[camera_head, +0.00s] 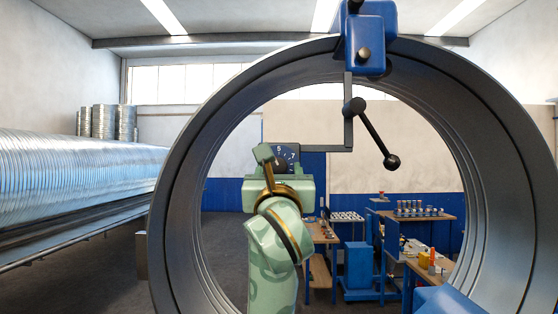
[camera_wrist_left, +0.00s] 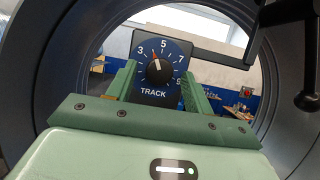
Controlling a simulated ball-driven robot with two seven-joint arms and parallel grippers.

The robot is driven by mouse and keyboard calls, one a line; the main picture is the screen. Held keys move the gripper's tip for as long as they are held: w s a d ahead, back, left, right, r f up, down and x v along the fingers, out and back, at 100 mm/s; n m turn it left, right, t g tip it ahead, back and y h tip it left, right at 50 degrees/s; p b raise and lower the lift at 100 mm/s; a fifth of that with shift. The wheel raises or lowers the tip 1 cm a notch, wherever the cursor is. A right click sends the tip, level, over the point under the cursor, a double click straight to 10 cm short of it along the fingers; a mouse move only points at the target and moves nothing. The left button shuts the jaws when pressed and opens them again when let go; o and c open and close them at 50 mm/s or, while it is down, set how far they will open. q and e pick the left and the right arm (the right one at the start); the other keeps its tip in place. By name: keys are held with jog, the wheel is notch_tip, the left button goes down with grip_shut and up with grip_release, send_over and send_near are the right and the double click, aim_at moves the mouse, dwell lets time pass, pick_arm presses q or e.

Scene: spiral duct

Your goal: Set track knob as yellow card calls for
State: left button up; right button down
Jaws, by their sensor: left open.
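The track knob (camera_wrist_left: 158,72) is a round black knob on a dark blue dial plate (camera_wrist_left: 153,92) marked TRACK, with 3, 5, 7 and 9 readable. Its reddish pointer line aims up and slightly left, between 3 and 5. In the head view the dial plate (camera_head: 288,152) shows small, partly hidden behind my left gripper (camera_head: 277,164). My left gripper is open, its green fingers on either side of the knob in the wrist view; I cannot tell whether they touch it. I make out no yellow card. My right gripper is out of view.
A large grey ring (camera_head: 187,160) surrounds my left arm. A blue unit (camera_head: 368,40) on its top carries a bracket and a black ball-ended lever (camera_head: 374,135) right of the dial. Spiral duct (camera_head: 75,175) lies left. Workbenches (camera_head: 430,222) stand beyond the ring.

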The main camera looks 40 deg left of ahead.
pick_arm(q)
jog(key=shift+w+a+r, duration=0.15)
jog(key=shift+w+a, duration=0.25)
jog(key=shift+w, duration=0.05)
jog(key=c, duration=1)
jog(key=shift+o, duration=0.2)
jog(key=n+g+b, duration=0.1)
jog(key=n, duration=0.1)
jog(key=n+g+y+b, duration=0.1)
jog(key=n+b, duration=0.1)
jog(key=n+y+b, duration=0.1)
jog(key=n+b, duration=0.1)
jog(key=shift+w+d+f+g, duration=0.1)
jog(key=shift+d+f+g, duration=0.15)
jog(key=shift+f+g, duration=0.15)
jog(key=shift+r+n+g, duration=0.3)
jog(key=shift+n+g, duration=0.1)
jog(key=shift+n, duration=0.6)
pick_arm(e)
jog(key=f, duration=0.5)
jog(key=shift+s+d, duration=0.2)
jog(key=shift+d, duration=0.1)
pick_arm(q)
jog(key=o, duration=1)
jog(key=shift+r, duration=0.1)
jog(key=shift+c, duration=0.2)
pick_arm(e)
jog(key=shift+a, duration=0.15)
